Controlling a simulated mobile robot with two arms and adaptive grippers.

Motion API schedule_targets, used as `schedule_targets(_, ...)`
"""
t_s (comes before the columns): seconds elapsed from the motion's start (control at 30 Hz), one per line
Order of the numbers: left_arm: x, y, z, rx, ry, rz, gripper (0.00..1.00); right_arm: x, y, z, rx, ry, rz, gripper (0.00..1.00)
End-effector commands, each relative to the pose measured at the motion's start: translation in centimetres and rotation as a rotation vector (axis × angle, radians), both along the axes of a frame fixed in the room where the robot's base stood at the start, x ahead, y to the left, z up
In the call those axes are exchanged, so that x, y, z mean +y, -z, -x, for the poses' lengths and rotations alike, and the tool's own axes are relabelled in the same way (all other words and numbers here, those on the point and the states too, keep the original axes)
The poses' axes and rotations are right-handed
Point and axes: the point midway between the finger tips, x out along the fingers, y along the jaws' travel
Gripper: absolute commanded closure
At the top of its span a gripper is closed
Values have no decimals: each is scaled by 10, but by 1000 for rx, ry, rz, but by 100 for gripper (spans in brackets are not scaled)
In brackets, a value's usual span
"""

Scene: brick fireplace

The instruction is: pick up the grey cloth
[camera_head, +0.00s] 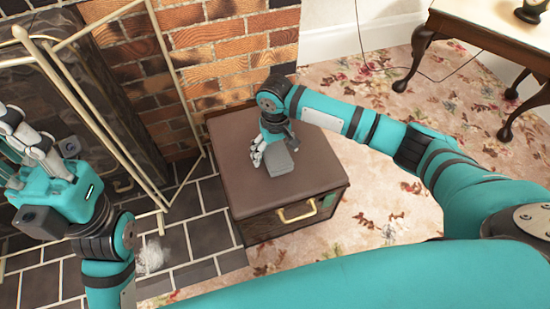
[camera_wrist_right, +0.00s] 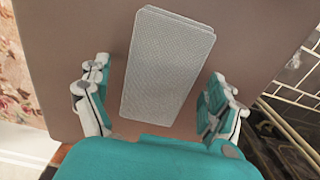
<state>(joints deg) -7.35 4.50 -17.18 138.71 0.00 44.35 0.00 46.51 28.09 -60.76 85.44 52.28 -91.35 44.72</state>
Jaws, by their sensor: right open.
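The grey cloth (camera_wrist_right: 168,68) is a flat, pale grey, finely patterned rectangle on the brown top of a box, seen in the right wrist view. My right gripper (camera_wrist_right: 160,85) is open, with one finger on each side of the cloth and a gap on both sides. In the head view my right gripper (camera_head: 262,150) points down over the box top. A grey block shows beside it there; I cannot tell whether it is cloth or part of my gripper. My left gripper (camera_head: 22,150) is at the left edge, far from the cloth, its opening unclear.
The brown box (camera_head: 235,185) has a brass handle (camera_head: 297,211) on its front. A brass-framed fire screen (camera_head: 130,160) and brick wall (camera_head: 225,65) stand to the left and behind. A wooden table (camera_head: 480,30) is at upper right. Floral carpet (camera_head: 440,105) lies open between.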

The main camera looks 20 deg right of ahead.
Motion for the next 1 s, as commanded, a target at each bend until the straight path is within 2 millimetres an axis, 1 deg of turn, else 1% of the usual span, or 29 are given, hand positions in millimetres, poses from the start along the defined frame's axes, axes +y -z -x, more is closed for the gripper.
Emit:
schedule_targets(0.03,0,0,0,-9,0,-1,100,0,4,-1,-1,1,0,8)
schedule_targets(0.27,0,-2,0,-9,0,-1,100,0,3,0,-1,1,0,8)
schedule_targets(0.37,0,-2,0,-9,0,-1,100,0,3,0,-1,1,0,18)
schedule_targets(0.73,0,-2,0,-10,0,-1,100,0,3,0,0,1,0,67)
schedule_targets(1.0,-1,-2,0,-9,1,0,100,0,3,0,0,1,0,68)
